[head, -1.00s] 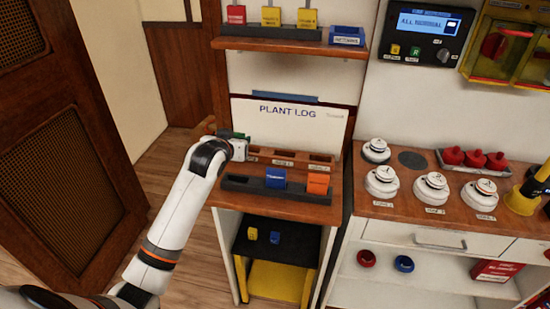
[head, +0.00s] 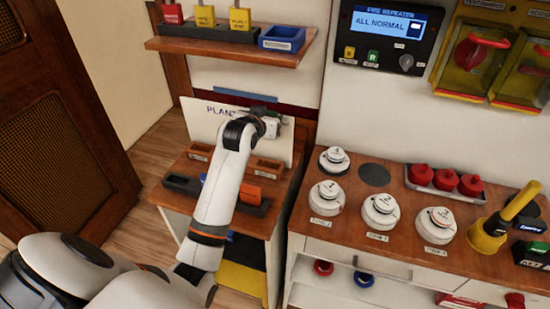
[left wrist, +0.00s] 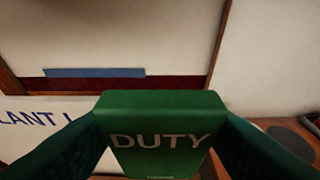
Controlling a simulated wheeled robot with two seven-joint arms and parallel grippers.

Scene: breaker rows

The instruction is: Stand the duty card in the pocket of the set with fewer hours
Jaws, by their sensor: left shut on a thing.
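My left gripper (head: 272,122) is shut on the green duty card, whose top edge and the word DUTY fill the lower middle of the left wrist view (left wrist: 160,135). In the head view the gripper is in front of the right part of the white PLANT LOG board (head: 200,118), above the desk. Low wooden pockets with small labels stand on the desk below the board; a left one (head: 200,151) and a right one (head: 268,168) show, and my arm hides the middle. Their labels are too small to read. My right gripper is not in view.
A dark tray (head: 181,184) with a blue and an orange block (head: 250,194) lies at the desk's front, partly behind my arm. A shelf (head: 230,46) with tagged blocks hangs above. To the right, a counter (head: 330,235) holds white detectors and red caps.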

